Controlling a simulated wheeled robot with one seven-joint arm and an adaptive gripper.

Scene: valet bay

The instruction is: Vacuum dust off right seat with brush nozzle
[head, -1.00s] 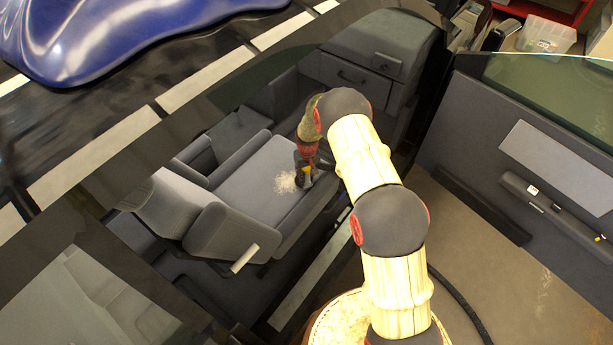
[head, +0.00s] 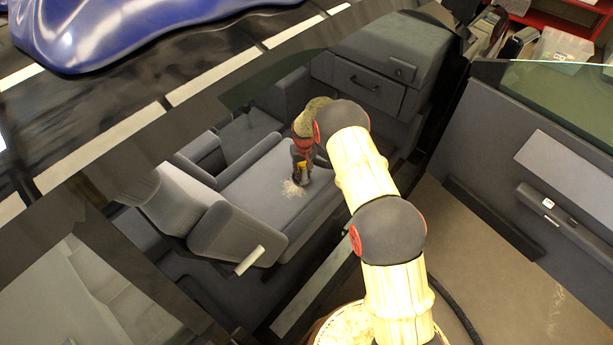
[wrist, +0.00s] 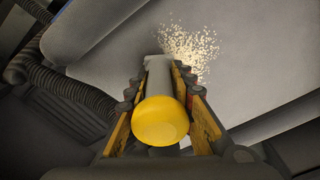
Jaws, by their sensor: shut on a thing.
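The right seat has a grey cushion (head: 262,192) with a pale patch of dust (head: 292,188) on it. The dust also shows in the wrist view (wrist: 190,48), just beyond the far end of the nozzle. My gripper (head: 301,172) is over the cushion beside the dust. In the wrist view my gripper (wrist: 165,92) is shut on the nozzle (wrist: 160,120), which has a yellow rounded near end and a grey body. Its brush tip is hidden, so I cannot tell if it touches the cushion.
A ribbed dark hose (wrist: 62,90) runs at the left in the wrist view. The seat backrest (head: 230,235) stands at the left, the dashboard (head: 385,65) at the far end. The open door (head: 545,165) is on the right, with bare floor beside my arm.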

